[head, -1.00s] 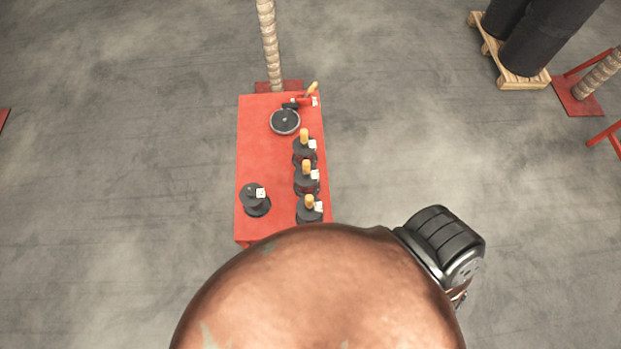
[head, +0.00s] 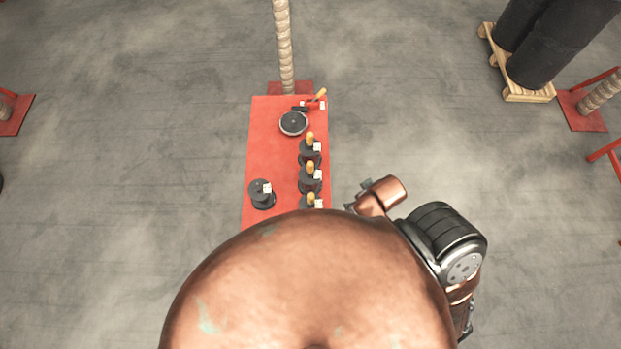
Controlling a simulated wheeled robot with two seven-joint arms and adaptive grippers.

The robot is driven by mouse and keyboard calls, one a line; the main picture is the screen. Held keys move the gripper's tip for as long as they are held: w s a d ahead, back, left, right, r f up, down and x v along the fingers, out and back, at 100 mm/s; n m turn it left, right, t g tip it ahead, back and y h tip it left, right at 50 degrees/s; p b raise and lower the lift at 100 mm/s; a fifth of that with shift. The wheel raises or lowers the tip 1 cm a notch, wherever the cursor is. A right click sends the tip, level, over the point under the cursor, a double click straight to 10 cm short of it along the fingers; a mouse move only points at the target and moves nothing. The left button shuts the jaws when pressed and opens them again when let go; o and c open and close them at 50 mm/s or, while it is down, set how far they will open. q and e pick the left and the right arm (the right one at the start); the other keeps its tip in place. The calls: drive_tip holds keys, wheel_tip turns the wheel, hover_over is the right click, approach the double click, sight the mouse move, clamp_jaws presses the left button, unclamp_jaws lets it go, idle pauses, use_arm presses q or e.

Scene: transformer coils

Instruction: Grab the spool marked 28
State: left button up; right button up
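Black spools with white tags stand on a red table (head: 272,150). Three stand in a row along its right side: a far one (head: 310,158), a middle one (head: 310,185) and a near one (head: 306,200). Each has a yellow-orange top. A fourth dark spool (head: 263,200) stands on the left side without a yellow top. The tags are too small to read, so I cannot tell which is marked 28. Dark end pieces of my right arm, apparently the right gripper (head: 357,196), show right of the table, apart from the spools. My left gripper is not visible.
A round dark disc (head: 293,124) and a red tool with a yellow handle (head: 315,103) lie at the table's far end. A rope-wound post (head: 284,50) stands behind it. A pallet (head: 528,94) with black cylinders is at the upper right. My copper-coloured body hides the table's near end.

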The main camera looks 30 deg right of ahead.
drive_tip(key=w+d+r+n+t+h, duration=0.2)
drive_tip(key=w+r+n+t, duration=0.25)
drive_tip(key=w+r, duration=0.5)
drive_tip(key=w+d+r+n+t+h, duration=0.25)
drive_tip(key=w+r+t, duration=0.3)
drive_tip(key=w, duration=0.65)
drive_tip(key=w+a+r+n+t+y, duration=0.5)
drive_tip(key=w+a+r+n, duration=0.1)
drive_tip(key=a+r+n, duration=0.3)
drive_tip(key=a+r+n+g+y, duration=0.2)
drive_tip(key=a+n+y, duration=0.7)
drive_tip(key=a+n, duration=0.2)
drive_tip(key=s+a+f+n+g+y, duration=0.2)
drive_tip(key=a+f+n+g+y, duration=0.15)
drive_tip(key=a+n, duration=0.2)
drive_tip(key=n+g+h, duration=0.9)
drive_tip(key=n+g, duration=0.1)
drive_tip(key=n, duration=0.3)
approach(310, 175)
drive_tip(key=f, duration=0.2)
drive_tip(key=w+f, duration=0.2)
drive_tip(key=f, duration=0.1)
drive_tip(key=shift+f, duration=0.3)
drive_tip(key=x, duration=0.7)
drive_tip(key=shift+w+f, duration=0.1)
drive_tip(key=shift+f, duration=0.25)
